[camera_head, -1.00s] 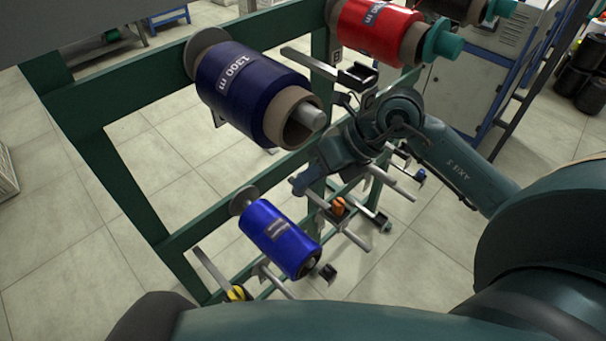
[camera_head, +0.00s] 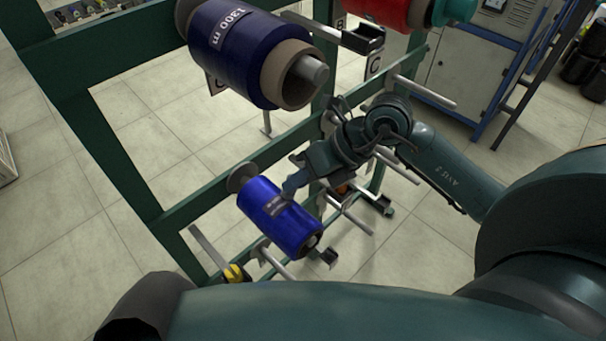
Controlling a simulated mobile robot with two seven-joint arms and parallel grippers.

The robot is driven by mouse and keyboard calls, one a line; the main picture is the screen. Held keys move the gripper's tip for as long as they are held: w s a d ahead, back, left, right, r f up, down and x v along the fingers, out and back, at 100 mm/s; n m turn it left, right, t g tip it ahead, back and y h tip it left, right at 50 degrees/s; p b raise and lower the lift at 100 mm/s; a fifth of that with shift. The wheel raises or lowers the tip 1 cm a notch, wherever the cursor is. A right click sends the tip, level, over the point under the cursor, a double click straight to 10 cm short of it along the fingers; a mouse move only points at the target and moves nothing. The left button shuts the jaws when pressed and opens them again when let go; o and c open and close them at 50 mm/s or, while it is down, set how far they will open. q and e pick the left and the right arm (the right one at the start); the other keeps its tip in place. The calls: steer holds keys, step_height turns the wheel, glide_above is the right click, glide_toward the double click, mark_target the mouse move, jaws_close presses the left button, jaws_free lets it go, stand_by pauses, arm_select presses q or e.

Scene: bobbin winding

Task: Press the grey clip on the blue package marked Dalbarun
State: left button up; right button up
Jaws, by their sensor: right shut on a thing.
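The lower blue package (camera_head: 262,208) sits on a peg of the green rack, tilted in the picture. A greyish patch on its side is too small to read, so I cannot make out the name Dalbarun. My right gripper (camera_head: 291,188) is at the package's upper right side, pointing down-left at it. It is shut on a small grey-blue piece, which looks like the grey clip (camera_head: 293,184). I cannot tell whether the piece touches the package. My left gripper is not in view.
A dark blue package (camera_head: 232,55) marked 1300 m hangs above on the green rack (camera_head: 110,150). A red package (camera_head: 385,10) is at the top right. Bare metal pegs (camera_head: 425,92) stick out to the right of my gripper. A grey cabinet (camera_head: 465,65) stands behind.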

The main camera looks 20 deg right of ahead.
steer(key=shift+s+a+f+b, duration=0.1)
steer(key=shift+a+f+b, duration=0.1)
steer(key=shift+f+b, duration=0.15)
stand_by(0.8)
step_height(320, 180, up, 5)
steer(key=w+d+p, duration=0.1)
steer(key=d+p, duration=0.1)
steer(key=p, duration=0.1)
steer(key=shift+d+r, duration=0.15)
steer(key=shift+d, duration=0.2)
stand_by(0.4)
stand_by(0.5)
